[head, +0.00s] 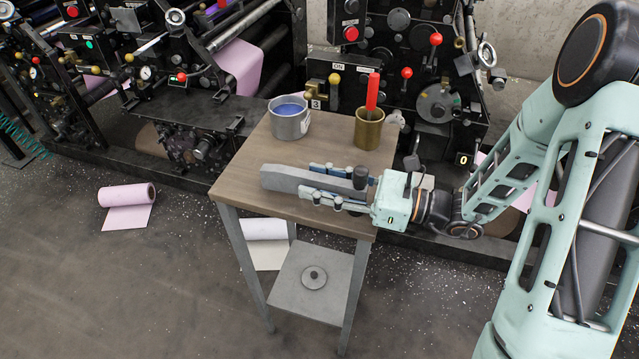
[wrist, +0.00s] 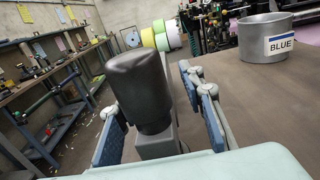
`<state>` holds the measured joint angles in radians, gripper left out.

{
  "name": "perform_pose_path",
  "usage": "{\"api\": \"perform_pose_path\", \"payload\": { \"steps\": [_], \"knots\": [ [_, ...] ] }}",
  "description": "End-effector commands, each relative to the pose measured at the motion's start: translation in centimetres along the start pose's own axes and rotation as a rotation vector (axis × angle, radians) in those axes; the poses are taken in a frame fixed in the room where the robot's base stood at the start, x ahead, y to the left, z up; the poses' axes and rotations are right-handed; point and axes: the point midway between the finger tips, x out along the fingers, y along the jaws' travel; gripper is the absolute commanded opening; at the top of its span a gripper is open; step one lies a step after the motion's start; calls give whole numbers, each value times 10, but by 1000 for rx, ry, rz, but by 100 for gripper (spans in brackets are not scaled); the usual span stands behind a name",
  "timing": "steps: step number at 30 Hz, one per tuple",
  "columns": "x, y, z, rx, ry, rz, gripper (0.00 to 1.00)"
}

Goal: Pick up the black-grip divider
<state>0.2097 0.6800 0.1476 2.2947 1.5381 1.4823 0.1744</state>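The divider (head: 285,180) is a long grey bar with a black upright grip (head: 360,177). It lies along the wooden tabletop (head: 240,190) near its front part. My gripper (head: 307,180) comes in from the right, low over the table, with one finger on each side of the bar. In the wrist view the black grip (wrist: 140,90) stands large between the blue finger pads. Gaps show between the pads and the grip block, so the gripper looks open around the divider. The left finger is partly hidden behind the grip.
A metal can of blue ink (head: 290,118), labelled BLUE in the wrist view, stands at the table's back left. A brass cup (head: 368,130) with a red-handled tool (head: 372,92) stands at the back right. Press machinery (head: 420,70) lies behind. A pink roll (head: 127,196) lies on the floor.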

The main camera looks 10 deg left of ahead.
Motion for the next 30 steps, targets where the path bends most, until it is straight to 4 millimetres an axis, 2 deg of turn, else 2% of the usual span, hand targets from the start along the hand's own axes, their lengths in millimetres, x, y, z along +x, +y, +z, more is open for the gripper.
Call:
{"api": "perform_pose_path", "payload": {
  "steps": [2,11,25,30],
  "knots": [
    [0,0,0,0,0,0,34],
    [-1,0,0,0,0,-1,1],
    [-1,0,1,0,-1,0,0],
    [-2,-1,7,-1,-1,0,0]
  ]
}}
